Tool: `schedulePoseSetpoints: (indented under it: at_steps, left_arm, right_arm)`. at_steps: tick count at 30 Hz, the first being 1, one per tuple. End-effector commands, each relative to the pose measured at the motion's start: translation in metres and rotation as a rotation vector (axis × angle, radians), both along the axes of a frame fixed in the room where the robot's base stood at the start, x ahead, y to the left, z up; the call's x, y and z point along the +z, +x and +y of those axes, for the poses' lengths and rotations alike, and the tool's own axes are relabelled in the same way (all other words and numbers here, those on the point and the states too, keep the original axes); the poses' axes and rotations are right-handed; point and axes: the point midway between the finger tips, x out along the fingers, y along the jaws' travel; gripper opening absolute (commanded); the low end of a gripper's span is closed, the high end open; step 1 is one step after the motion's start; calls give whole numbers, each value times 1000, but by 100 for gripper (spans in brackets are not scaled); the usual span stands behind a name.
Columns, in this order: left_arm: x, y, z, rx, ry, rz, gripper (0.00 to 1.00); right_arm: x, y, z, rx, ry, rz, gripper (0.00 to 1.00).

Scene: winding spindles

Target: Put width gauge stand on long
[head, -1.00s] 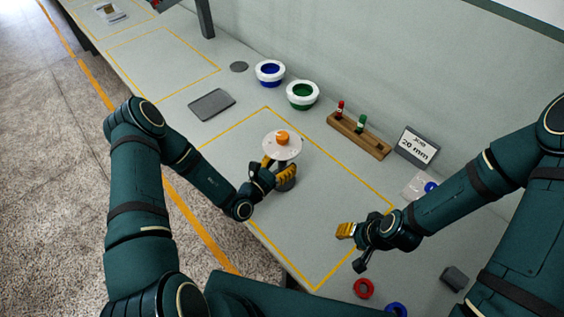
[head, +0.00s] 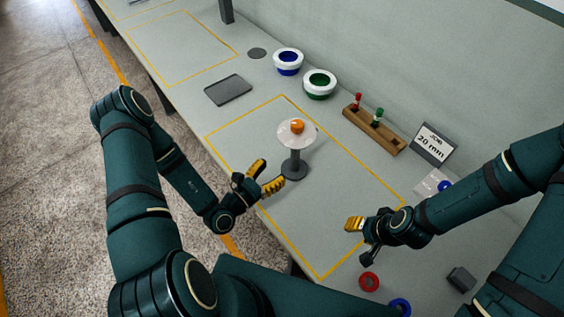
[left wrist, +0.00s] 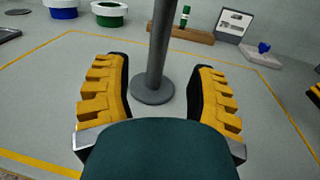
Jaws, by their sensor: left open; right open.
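A dark grey stand (head: 294,164) stands upright inside the yellow outline on the bench. It has a round base, a thin post and a pale clear disc (head: 284,137) on top with an orange piece (head: 297,127). I cannot tell whether this is the width gauge stand. My left gripper (head: 266,177) is open and empty, just left of the stand. In the left wrist view the post (left wrist: 158,45) and base (left wrist: 152,92) show beyond and between the open fingers (left wrist: 160,72). My right gripper (head: 357,234) is open and empty over the bench, right of the stand.
Behind are a blue-lined bowl (head: 288,61), a green-lined bowl (head: 319,84), a wooden block with red and green pegs (head: 373,130) and a "JOB 20 mm" sign (head: 433,145). A grey tray (head: 228,90) lies left. Red (head: 369,282) and blue rings (head: 399,307) lie in front.

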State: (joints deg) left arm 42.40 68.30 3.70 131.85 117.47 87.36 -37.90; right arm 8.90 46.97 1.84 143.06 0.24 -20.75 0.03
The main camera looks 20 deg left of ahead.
Motion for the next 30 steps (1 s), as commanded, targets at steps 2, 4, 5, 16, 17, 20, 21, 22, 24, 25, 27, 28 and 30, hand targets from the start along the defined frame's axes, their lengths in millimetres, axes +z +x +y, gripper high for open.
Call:
schedulePoseSetpoints:
  at_steps: [2,4,5,16,17,20,21,22,24,25,27,28,30]
  left_arm:
    - [0,-7,3,0,0,1,57]
    - [0,-11,4,-5,0,1,57]
    - [1,-12,2,-16,-1,0,57]
    - [18,-114,-119,-915,146,44,57]
    - [16,-128,-124,-1007,191,47,57]
    - [2,-169,-125,-1283,384,45,57]
    - [-5,-181,-121,-1378,477,37,57]
    - [-10,-188,-117,-1444,552,29,57]
    - [-24,-197,-102,-1571,746,-6,57]
    - [-29,-197,-96,-1614,836,-27,57]
    - [-41,-189,-80,-1686,1054,-91,57]
    - [-44,-183,-74,-1703,1149,-127,57]
    - [-48,-162,-64,-1711,1359,-220,57]
  right_arm:
    - [-1,0,0,0,0,0,47]
    - [-1,0,0,0,0,0,47]
    - [-1,0,0,0,0,0,47]
    - [-1,0,0,0,0,0,47]
    - [-1,0,0,0,0,0,47]
    - [-1,0,0,0,0,0,47]
    - [-1,0,0,0,0,0,47]
    - [-1,0,0,0,0,0,47]
    - [-1,0,0,0,0,0,47]
    - [-1,0,0,0,0,0,47]
    - [-1,0,0,0,0,0,47]
    - [-1,0,0,0,0,0,47]
    - [-1,0,0,0,0,0,47]
